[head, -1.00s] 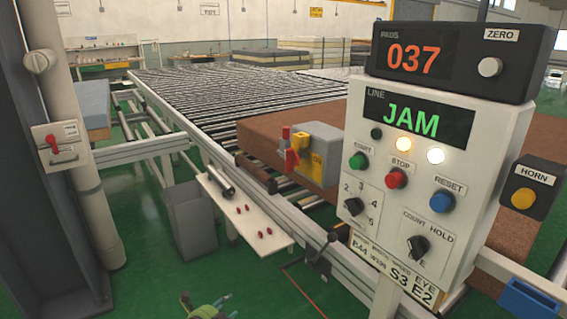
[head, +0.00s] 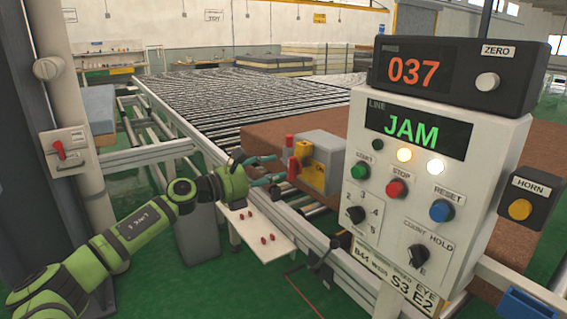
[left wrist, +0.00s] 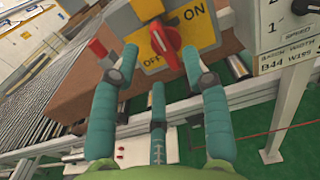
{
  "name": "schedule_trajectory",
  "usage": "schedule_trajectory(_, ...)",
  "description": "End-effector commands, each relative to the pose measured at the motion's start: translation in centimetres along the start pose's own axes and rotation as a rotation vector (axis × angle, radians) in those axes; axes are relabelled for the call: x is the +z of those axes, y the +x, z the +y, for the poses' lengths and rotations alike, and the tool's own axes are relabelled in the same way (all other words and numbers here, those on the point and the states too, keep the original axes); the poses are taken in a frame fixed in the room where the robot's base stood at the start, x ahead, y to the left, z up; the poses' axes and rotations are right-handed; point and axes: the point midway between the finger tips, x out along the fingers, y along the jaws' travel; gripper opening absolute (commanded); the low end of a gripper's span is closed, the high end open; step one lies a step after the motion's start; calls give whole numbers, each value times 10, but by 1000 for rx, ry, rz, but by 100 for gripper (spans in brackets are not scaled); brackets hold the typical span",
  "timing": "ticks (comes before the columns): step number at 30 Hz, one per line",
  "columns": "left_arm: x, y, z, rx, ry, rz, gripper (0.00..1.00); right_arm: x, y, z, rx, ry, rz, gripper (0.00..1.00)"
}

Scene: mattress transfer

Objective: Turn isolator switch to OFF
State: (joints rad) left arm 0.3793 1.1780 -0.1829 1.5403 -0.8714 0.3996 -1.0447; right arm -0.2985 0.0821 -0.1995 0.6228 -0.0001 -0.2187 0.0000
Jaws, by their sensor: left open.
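The isolator switch is a grey box (head: 322,150) with a yellow plate (head: 314,178) on the conveyor's near side. In the left wrist view, the yellow plate (left wrist: 204,30) reads ON at upper right and OFF at lower left. Its red handle (left wrist: 166,43) sits diagonally between the labels; which label it points to is unclear. My left gripper (head: 279,169) is open and empty, reaching toward the handle from the left. In the left wrist view the open fingers (left wrist: 160,75) stand either side below the handle, apart from it. My right gripper is not in view.
The control panel (head: 397,205) reading JAM stands close to the right of the switch. A brown mattress (head: 262,136) lies behind it on the rollers. A white shelf (head: 259,238) with red pieces is below my gripper. Another red-handled box (head: 70,150) is at far left.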

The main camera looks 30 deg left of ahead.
Motion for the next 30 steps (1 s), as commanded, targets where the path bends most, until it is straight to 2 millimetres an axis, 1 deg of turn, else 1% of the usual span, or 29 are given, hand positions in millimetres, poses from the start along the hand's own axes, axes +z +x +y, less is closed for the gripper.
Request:
schedule_trajectory(1, 6, 7, 0, 0, -3, -4, 46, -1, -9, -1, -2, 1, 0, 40)
schedule_trajectory(6, 4, 27, 0, 0, -5, -3, 46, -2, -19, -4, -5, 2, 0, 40)
schedule_trajectory(9, 2, 34, 0, -1, -3, -1, 46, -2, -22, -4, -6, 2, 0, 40)
schedule_trajectory(13, 0, 39, -1, -1, -2, 0, 46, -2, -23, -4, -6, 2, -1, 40)
schedule_trajectory(20, -1, 40, -1, -1, -2, 1, 46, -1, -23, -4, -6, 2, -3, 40)
schedule_trajectory(21, -1, 40, -1, -1, -2, 1, 38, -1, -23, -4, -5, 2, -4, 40)
schedule_trajectory(23, -1, 40, -1, -1, -2, 1, 14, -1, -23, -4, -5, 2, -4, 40)
schedule_trajectory(24, -1, 40, -1, -1, -2, 1, 0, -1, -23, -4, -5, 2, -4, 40)
schedule_trajectory(30, 0, 39, -1, -1, -3, 1, 0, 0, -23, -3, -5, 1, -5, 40)
